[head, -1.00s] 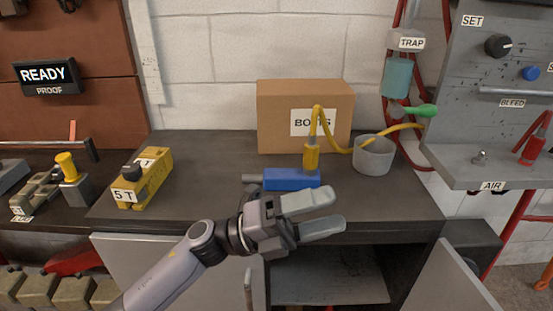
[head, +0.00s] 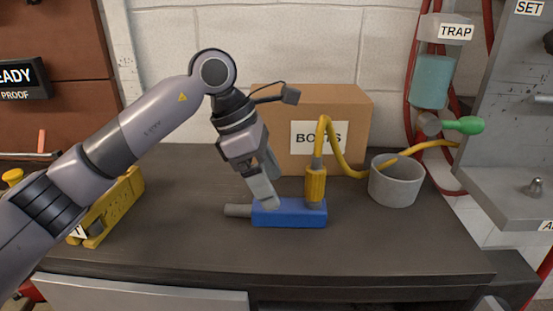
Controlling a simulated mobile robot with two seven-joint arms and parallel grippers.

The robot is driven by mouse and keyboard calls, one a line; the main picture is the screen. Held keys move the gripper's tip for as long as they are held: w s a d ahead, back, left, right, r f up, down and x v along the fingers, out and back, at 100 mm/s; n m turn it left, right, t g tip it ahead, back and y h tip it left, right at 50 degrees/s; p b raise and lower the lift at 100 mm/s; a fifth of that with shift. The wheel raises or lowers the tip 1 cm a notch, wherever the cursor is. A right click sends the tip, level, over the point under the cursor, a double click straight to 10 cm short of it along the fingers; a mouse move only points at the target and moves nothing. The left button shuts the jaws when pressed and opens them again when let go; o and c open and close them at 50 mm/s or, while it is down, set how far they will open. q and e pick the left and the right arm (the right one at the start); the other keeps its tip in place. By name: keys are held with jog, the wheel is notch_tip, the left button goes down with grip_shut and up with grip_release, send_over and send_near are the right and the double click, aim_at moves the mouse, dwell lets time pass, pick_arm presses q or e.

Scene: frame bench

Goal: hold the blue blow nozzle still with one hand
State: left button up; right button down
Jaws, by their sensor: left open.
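The blue blow nozzle (head: 290,214) lies on the dark bench top, its grey tip pointing left. A yellow fitting (head: 316,183) stands upright on its right end, with a yellow hose rising from it. My left gripper (head: 268,187) is open and points down at the nozzle's left part from behind and above. Its fingers overlap the nozzle's upper edge in the picture; I cannot tell whether they touch it. My right gripper is not in view.
A cardboard box (head: 352,101) stands behind the nozzle. A grey cup (head: 397,182) stands to the right, with the hose passing over it. A yellow block (head: 119,207) is partly hidden behind my left arm. The bench front is clear.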

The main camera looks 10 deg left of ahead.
aim_at(293, 212)
pick_arm(q)
jog(key=shift+w+a, duration=0.2)
jog(key=shift+w, duration=0.35)
jog(key=shift+x, duration=3.45)
jog(key=shift+s, duration=0.15)
jog(key=c, duration=1.3)
